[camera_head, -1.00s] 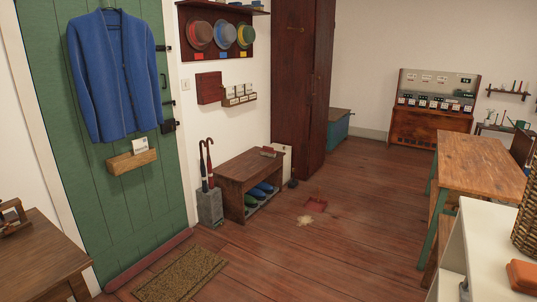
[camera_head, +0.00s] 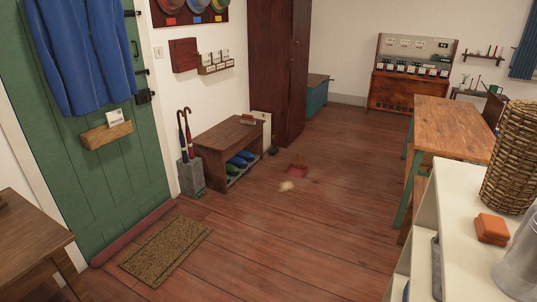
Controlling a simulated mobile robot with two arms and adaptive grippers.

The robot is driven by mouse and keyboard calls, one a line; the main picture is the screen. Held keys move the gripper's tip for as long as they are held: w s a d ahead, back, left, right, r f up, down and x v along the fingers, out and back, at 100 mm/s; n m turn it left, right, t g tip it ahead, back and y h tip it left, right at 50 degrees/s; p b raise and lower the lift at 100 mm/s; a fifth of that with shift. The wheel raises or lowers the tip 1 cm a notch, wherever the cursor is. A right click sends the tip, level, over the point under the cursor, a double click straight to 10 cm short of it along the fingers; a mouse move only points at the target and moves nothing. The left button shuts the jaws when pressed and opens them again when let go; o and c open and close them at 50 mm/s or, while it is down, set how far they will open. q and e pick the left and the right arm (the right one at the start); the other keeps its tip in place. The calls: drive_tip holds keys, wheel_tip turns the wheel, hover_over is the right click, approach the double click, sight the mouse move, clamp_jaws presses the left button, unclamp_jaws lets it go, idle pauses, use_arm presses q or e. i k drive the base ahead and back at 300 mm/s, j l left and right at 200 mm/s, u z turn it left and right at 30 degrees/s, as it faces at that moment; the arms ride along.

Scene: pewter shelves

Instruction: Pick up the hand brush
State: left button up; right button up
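A small reddish-brown object with a pale lower edge, which looks like the hand brush (camera_head: 248,120), lies on top of the wooden shoe bench (camera_head: 222,134) by the wall. It is small at this distance, so I cannot be sure of its details. A red dustpan (camera_head: 297,170) lies on the floor to the right of the bench, with a pale beige heap (camera_head: 287,186) in front of it. Neither of my grippers is in view.
A white shelf unit (camera_head: 455,245) stands close at the right, with a wicker basket (camera_head: 512,160) and an orange block (camera_head: 491,229). A wooden table (camera_head: 455,125) stands behind it. A doormat (camera_head: 166,250) lies before the green door. The floor in the middle is mostly clear.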

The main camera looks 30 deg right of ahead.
sight(246, 119)
drive_tip(key=i+j+z, duration=0.25)
drive_tip(key=i, duration=0.2)
drive_tip(key=i+j+z, duration=0.15)
drive_tip(key=i+z, duration=0.15)
drive_tip(key=i, duration=0.15)
drive_tip(key=i+l+z, duration=0.15)
drive_tip(key=i+z, duration=1.1)
drive_tip(key=i+u, duration=0.1)
drive_tip(key=i, duration=0.45)
drive_tip(key=i+l+u, duration=0.1)
drive_tip(key=i, duration=0.4)
drive_tip(key=i+l+u, duration=0.1)
drive_tip(key=i, duration=0.45)
drive_tip(key=i+l+u, duration=0.1)
drive_tip(key=i, duration=0.45)
drive_tip(key=l, duration=0.1)
